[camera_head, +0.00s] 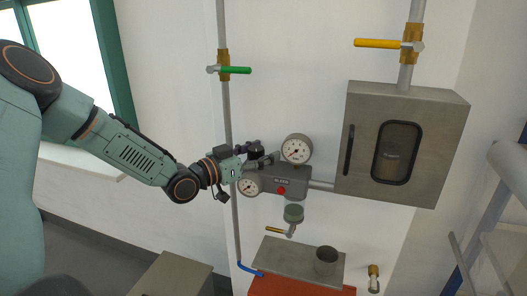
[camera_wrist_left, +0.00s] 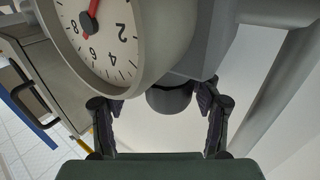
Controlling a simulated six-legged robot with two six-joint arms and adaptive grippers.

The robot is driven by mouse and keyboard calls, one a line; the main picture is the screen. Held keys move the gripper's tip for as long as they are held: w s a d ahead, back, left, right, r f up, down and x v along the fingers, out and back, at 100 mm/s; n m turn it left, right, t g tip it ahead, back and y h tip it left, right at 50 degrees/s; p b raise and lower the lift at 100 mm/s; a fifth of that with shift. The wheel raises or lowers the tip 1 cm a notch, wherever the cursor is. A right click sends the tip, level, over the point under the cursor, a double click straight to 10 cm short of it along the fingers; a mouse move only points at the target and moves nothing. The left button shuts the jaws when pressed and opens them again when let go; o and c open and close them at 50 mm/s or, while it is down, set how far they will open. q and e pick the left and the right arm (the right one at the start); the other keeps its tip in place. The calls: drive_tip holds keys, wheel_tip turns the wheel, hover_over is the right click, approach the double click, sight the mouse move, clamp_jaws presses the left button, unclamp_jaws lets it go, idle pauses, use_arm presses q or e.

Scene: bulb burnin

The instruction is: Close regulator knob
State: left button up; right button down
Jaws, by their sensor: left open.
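The grey regulator body (camera_head: 290,183) is on the wall, with a red button (camera_head: 281,190) on its front. A gauge (camera_head: 297,149) stands on top and another gauge (camera_head: 249,184) is at its left. My left gripper (camera_head: 264,160) is open at the regulator's upper left, beside the upper gauge. In the left wrist view, a dark round knob (camera_wrist_left: 170,98) shows between the open fingers of my left gripper (camera_wrist_left: 159,100); whether they touch it cannot be told. A gauge face (camera_wrist_left: 100,38) fills the upper left there. My right gripper is not in view.
A grey cabinet (camera_head: 363,150) with a dark window is right of the regulator. A green-handled valve (camera_head: 235,70) and a yellow-handled valve (camera_head: 382,43) sit on pipes above. Bare wall lies between the pipes.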

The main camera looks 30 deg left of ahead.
use_arm(q)
drive_tip(key=shift+s+a+f, duration=0.15)
drive_tip(key=shift+a, duration=0.45)
drive_tip(key=shift+c, duration=1.3)
drive_tip(key=shift+s+a, duration=0.2)
drive_tip(key=shift+a, duration=0.1)
drive_tip(key=shift+c, duration=0.8)
drive_tip(key=shift+s, duration=0.15)
drive_tip(key=shift+c, duration=0.8)
drive_tip(key=shift+d+r, duration=0.3)
drive_tip(key=shift+d, duration=0.15)
drive_tip(key=c, duration=0.3)
drive_tip(key=shift+w+f, duration=0.1)
drive_tip(key=shift+w, duration=0.1)
drive_tip(key=shift+c, duration=0.7)
drive_tip(key=shift+w+a+f, duration=0.1)
drive_tip(key=shift+a+f, duration=0.05)
drive_tip(key=shift+c, duration=0.9)
drive_tip(key=shift+d, duration=0.2)
drive_tip(key=shift+f, duration=0.2)
